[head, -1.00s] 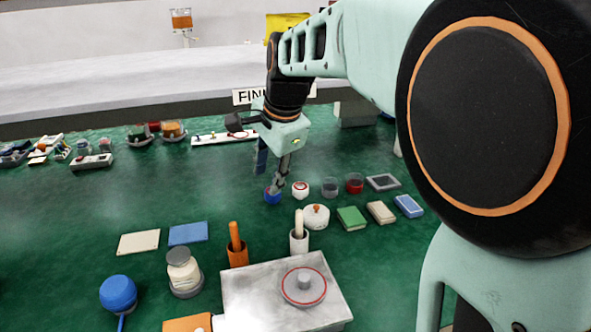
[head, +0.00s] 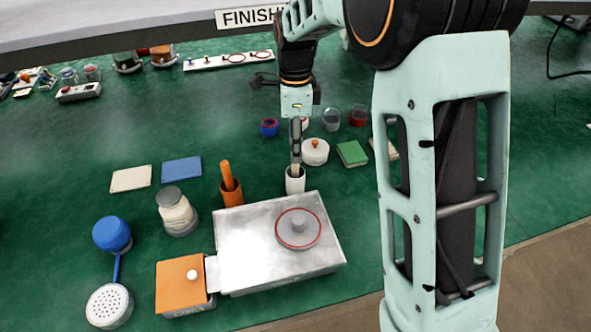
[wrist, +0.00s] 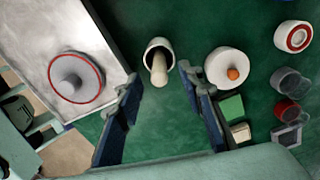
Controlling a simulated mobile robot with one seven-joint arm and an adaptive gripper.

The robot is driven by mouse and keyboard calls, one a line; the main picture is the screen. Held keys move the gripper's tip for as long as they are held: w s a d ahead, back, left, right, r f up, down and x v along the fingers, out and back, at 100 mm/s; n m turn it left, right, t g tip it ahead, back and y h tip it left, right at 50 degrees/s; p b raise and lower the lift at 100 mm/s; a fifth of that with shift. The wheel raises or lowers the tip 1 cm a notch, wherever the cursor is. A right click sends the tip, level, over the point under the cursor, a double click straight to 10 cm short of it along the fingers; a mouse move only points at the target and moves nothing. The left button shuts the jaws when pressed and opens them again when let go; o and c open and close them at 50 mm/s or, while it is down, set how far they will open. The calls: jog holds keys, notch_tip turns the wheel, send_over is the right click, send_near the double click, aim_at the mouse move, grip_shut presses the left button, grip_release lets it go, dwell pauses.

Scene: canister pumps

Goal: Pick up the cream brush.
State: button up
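The cream brush (head: 295,171) stands handle-up in a white cup (head: 295,186), just behind the metal box. In the wrist view the brush handle (wrist: 159,73) points toward the camera from inside the cup (wrist: 154,46). My gripper (head: 296,160) is right above the cup, close to the handle top. In the wrist view my gripper (wrist: 158,78) is open, with one finger on each side of the handle and visible gaps. The fingers partly hide the handle in the head view. The brush's lower end is hidden in the cup.
An orange brush (head: 227,175) stands in an orange cup (head: 231,194) to the left. A metal box (head: 245,240) with a red-ringed disc lies in front. A white lidded pot (head: 315,153) is close behind right. A cream jar (head: 177,213) stands further left.

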aim_at(295, 170)
notch_tip(295, 170, down, 5)
jog(key=shift+r, duration=0.1)
grip_shut()
dwell(0.3)
